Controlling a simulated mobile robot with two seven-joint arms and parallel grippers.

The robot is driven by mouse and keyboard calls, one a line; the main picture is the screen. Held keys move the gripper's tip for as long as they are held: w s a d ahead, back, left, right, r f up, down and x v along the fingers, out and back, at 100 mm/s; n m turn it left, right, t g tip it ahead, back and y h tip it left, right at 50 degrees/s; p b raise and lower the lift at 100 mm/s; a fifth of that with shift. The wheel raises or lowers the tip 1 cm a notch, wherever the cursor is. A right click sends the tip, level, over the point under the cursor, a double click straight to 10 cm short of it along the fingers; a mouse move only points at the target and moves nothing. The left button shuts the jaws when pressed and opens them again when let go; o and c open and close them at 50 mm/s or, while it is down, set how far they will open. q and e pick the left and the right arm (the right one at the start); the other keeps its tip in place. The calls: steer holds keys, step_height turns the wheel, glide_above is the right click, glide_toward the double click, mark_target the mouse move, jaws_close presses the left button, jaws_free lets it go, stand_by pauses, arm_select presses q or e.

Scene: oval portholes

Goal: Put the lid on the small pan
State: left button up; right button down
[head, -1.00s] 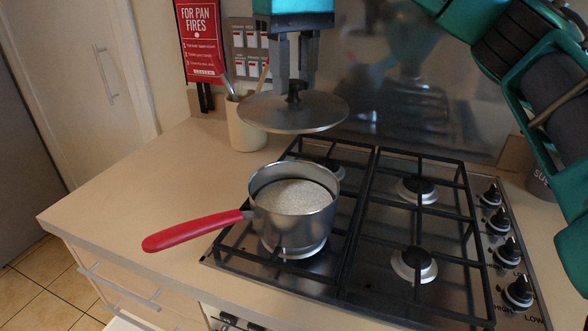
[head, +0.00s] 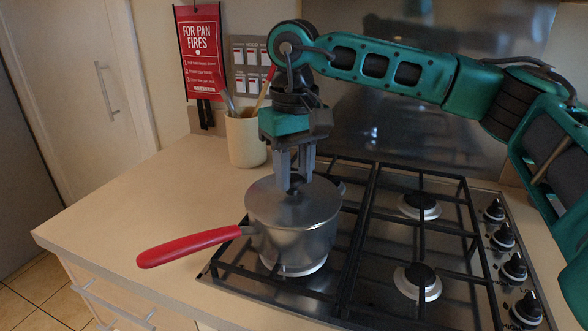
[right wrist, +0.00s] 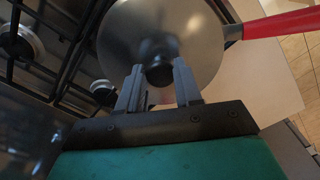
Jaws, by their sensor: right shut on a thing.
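The small pan (head: 292,243) is steel with a red handle (head: 190,246) pointing left. It stands on the front left burner of the hob. The round steel lid (head: 268,205) with a black knob lies flat over the pan's mouth and covers its inside. In the right wrist view the lid (right wrist: 127,45) fills the top middle, with the knob (right wrist: 158,72) between the fingers. My right gripper (head: 294,184) is above the lid, shut on its knob. My left gripper is in neither view.
The gas hob (head: 380,262) has black grates and several knobs at its right edge. A cream utensil pot (head: 246,142) stands behind the pan. The worktop (head: 140,205) to the left is clear apart from the overhanging pan handle.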

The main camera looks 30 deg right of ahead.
mark_target(294, 178)
steer(key=shift+f, duration=0.1)
steer(key=c, duration=0.8)
jaws_free()
steer(key=shift+o, duration=0.2)
step_height(294, 178, up, 12)
steer(key=shift+p, duration=0.45)
